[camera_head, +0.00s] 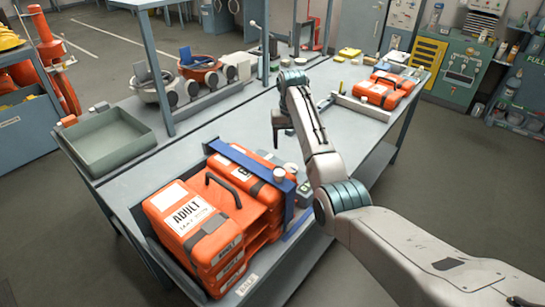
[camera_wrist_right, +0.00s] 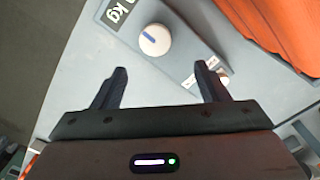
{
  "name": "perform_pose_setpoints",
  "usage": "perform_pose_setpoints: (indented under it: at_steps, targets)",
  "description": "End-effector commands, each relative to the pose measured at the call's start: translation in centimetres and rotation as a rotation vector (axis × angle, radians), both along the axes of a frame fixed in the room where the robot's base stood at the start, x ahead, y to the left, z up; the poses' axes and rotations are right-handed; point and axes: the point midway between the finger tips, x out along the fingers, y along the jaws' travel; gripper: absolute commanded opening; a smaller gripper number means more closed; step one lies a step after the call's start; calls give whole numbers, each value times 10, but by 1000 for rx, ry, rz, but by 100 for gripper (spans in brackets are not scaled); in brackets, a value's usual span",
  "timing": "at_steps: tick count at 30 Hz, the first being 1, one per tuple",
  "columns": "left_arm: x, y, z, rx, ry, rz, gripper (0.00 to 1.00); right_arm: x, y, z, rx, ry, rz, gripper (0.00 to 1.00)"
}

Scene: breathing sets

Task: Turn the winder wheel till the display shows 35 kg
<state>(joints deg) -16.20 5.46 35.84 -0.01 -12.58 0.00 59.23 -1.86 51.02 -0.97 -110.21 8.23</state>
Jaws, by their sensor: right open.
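In the right wrist view a round white wheel (camera_wrist_right: 154,39) with a blue mark on its face sits on a grey housing. Beside it is a green display (camera_wrist_right: 119,10), cut by the top edge; "kg" and part of a digit show, so the full reading is hidden. My right gripper (camera_wrist_right: 160,87) is open and empty, its fingertips apart from the wheel and below it in the picture. In the head view the right gripper (camera_head: 279,128) hangs above the bench, behind the strapped orange cases. My left gripper is not in view.
A green tray (camera_head: 108,145) lies at left. Masks (camera_head: 200,70) stand on a rear shelf. Another orange case (camera_head: 382,90) lies at the far right.

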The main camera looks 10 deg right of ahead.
Motion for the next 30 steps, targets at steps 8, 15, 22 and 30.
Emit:
perform_pose_setpoints:
  at_steps: [8,15,22,30]
  targets:
    - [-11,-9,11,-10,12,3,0,0,-1,-20,-1,6,-2,67]
    - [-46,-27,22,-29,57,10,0,0,-1,-65,0,5,-1,67]
    - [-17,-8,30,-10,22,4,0,0,-1,-96,-1,3,-1,67]
    - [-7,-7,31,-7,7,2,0,0,-1,-105,-1,1,-1,67]
